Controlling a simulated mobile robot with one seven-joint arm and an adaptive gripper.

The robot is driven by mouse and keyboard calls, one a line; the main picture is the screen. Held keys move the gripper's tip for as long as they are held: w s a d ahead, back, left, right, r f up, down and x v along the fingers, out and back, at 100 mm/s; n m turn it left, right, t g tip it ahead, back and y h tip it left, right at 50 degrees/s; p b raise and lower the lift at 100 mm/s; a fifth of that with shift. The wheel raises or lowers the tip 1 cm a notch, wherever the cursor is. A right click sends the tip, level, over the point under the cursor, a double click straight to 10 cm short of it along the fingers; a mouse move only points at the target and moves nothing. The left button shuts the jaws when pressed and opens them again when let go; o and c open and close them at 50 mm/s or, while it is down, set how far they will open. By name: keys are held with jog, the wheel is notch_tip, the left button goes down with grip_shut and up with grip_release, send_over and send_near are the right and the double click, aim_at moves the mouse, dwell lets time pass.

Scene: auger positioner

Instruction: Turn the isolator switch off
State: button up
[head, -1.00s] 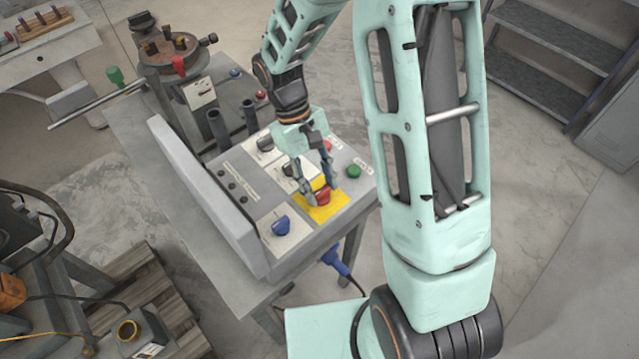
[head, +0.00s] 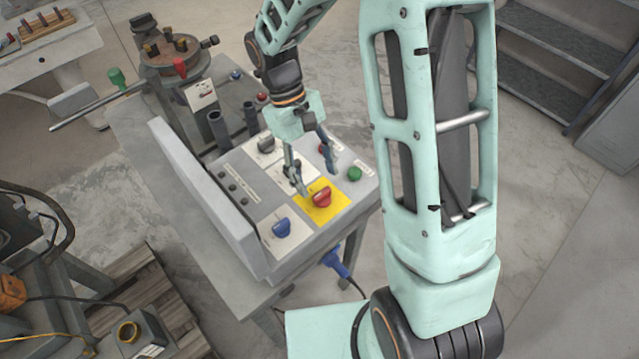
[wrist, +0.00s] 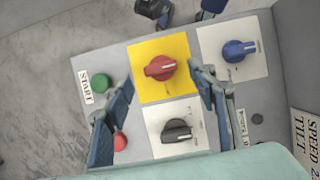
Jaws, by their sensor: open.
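The red rotary switch (head: 321,198) sits on a yellow plate (head: 318,212) on the sloped control panel. In the wrist view the red switch (wrist: 159,68) shows a white pointer mark aimed to the right of the picture. No label reading isolator can be made out. My gripper (head: 318,181) is open and empty, above and behind the red switch, apart from it. In the wrist view its fingers (wrist: 163,80) are spread to either side, with the red switch between and beyond their tips.
A blue knob (head: 281,227) is beside the yellow plate, and a black knob (wrist: 176,130) is behind it. A green button (head: 354,173) and a red button (wrist: 120,141) are close to one finger. A raised grey panel wall (head: 205,195) runs along the left.

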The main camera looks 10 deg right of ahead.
jog(key=v, duration=0.8)
